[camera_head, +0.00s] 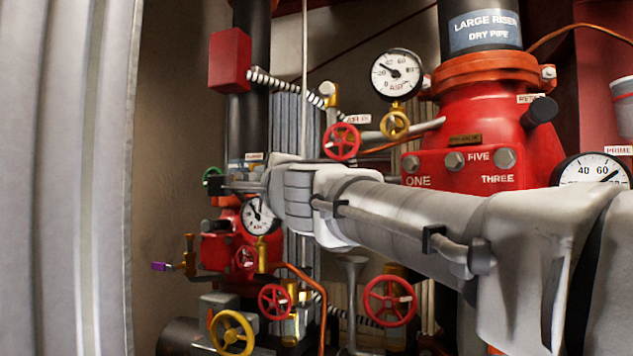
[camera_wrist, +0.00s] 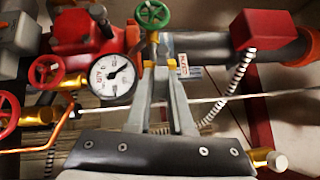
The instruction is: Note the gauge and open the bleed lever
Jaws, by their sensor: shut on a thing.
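My gripper (camera_wrist: 154,64) reaches toward the small riser. Its long grey fingers are closed at the brass stem below a green handwheel (camera_wrist: 152,14); the exact contact is hard to see. The green handwheel also shows in the head view (camera_head: 212,180), just left of my gripper (camera_head: 228,184). A round white gauge (camera_wrist: 112,77) is left of the fingers in the wrist view. In the head view this gauge (camera_head: 258,215) is partly covered by my arm; its reading is too small to tell. A purple-tipped lever (camera_head: 160,266) on a brass valve sticks out to the left, lower down.
The large red riser (camera_head: 470,125) stands at right with an air gauge (camera_head: 397,74). Red handwheels (camera_head: 389,300) and a yellow handwheel (camera_head: 232,332) sit low. A red box (camera_wrist: 257,30) and flexible conduit are right of the fingers. A pale curtain (camera_head: 65,180) hangs at left.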

